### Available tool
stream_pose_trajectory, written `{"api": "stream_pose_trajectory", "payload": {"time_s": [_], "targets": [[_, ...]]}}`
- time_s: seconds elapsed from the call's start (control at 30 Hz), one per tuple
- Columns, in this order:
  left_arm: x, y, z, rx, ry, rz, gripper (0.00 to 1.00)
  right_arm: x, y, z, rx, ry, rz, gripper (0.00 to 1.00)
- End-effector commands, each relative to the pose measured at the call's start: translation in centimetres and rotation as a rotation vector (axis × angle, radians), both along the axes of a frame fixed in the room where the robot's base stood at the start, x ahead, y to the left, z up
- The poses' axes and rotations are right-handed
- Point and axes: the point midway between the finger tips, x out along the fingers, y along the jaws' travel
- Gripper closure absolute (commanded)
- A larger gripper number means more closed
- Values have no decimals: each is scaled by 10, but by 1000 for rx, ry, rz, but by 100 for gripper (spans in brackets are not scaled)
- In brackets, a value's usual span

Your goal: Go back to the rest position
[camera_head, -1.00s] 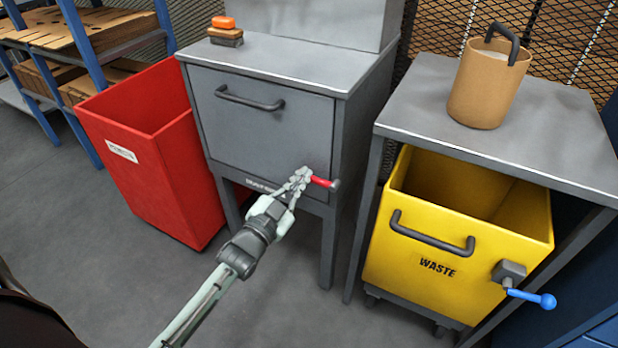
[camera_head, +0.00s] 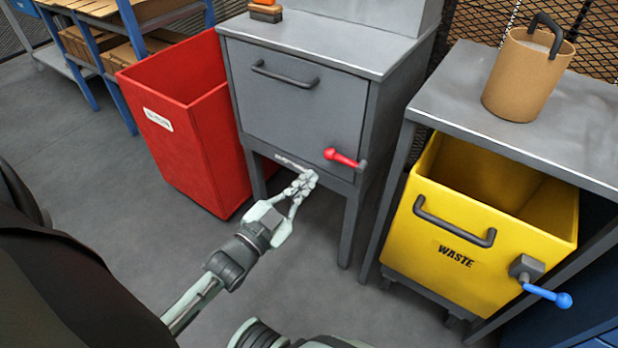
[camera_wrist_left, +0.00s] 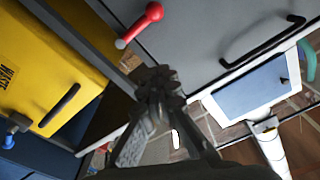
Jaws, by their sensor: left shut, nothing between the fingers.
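My left gripper (camera_head: 304,182) is shut and empty in the head view. Its fingertips are in front of the lower edge of the grey cabinet (camera_head: 290,105), below and left of the red lever (camera_head: 343,157), and apart from it. In the left wrist view the fingers (camera_wrist_left: 158,80) are closed together, with the red lever (camera_wrist_left: 142,24) above and to the left of them. My right gripper is not in view.
A red bin (camera_head: 190,125) stands left of the cabinet. A yellow waste bin (camera_head: 440,225) with a blue lever (camera_head: 548,296) is under a grey table (camera_head: 450,85) bearing a tan bucket (camera_head: 525,75). The floor before the cabinet looks clear.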

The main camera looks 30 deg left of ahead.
Motion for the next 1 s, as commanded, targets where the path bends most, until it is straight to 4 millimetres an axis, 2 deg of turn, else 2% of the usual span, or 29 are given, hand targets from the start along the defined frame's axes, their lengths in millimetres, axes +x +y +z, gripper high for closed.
{"api": "stream_pose_trajectory", "payload": {"time_s": [0.37,0.47,0.57,0.67,0.7,0.8,0.9,1.0], "targets": [[0,0,-1,-1,5,1,100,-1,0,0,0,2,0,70],[2,1,-14,-12,61,15,100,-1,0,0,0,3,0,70],[1,4,-48,-40,215,52,100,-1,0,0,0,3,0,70],[-12,6,-100,-82,450,110,100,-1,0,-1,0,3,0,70],[-21,6,-122,-97,556,137,100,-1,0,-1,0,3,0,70],[-55,4,-169,-129,811,203,100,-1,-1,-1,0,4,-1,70],[-94,1,-202,-150,1033,262,100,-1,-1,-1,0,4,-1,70],[-128,-2,-219,-157,1197,310,100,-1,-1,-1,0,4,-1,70]]}}
